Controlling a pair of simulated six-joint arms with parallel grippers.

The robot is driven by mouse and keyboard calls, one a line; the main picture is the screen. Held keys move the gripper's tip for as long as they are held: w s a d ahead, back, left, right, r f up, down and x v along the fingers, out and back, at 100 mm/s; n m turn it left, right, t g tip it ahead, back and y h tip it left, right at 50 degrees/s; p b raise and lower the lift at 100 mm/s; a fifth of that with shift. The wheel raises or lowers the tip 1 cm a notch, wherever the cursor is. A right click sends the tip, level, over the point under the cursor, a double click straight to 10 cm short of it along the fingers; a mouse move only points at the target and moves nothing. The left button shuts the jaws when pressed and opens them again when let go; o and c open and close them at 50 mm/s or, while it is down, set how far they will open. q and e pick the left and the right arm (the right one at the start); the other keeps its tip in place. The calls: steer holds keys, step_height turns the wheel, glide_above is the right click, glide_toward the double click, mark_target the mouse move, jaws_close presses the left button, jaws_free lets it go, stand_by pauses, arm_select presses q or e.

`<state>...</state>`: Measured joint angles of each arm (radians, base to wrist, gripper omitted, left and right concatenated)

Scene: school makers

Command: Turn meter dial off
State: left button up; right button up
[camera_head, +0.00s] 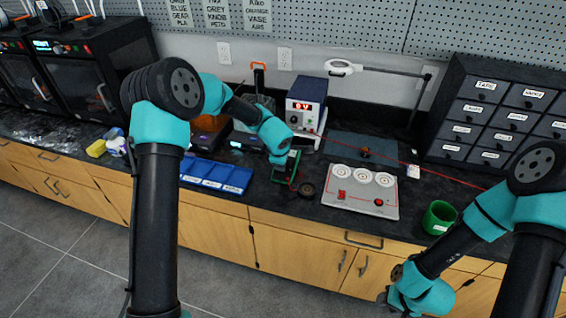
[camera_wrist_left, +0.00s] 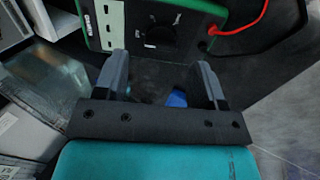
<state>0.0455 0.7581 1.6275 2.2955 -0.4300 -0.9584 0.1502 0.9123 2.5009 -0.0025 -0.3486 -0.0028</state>
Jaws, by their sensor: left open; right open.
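The meter (camera_head: 287,168), a dark box with a green edge, stands on the black counter near its front edge. In the left wrist view the meter (camera_wrist_left: 125,28) shows at the top, with a round black dial (camera_wrist_left: 161,36) and small white marks around it, too blurred to read. A red lead is plugged in at its right. My left gripper (camera_wrist_left: 162,72) is open and empty just short of the dial, fingers apart on either side. In the head view my left wrist partly hides the meter. My right gripper (camera_head: 388,297) hangs low in front of the cabinets, away from the meter.
A blue tray (camera_head: 232,178) lies left of the meter. A grey panel (camera_head: 345,205) with white dials lies to its right. A power supply (camera_head: 306,100) stands behind. A green cup (camera_head: 438,217) and drawer cabinet (camera_head: 497,105) are farther right.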

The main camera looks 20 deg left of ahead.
arm_select(q)
steer(key=v, duration=1.3)
steer(key=shift+s+r, duration=0.15)
steer(key=shift+r, duration=0.2)
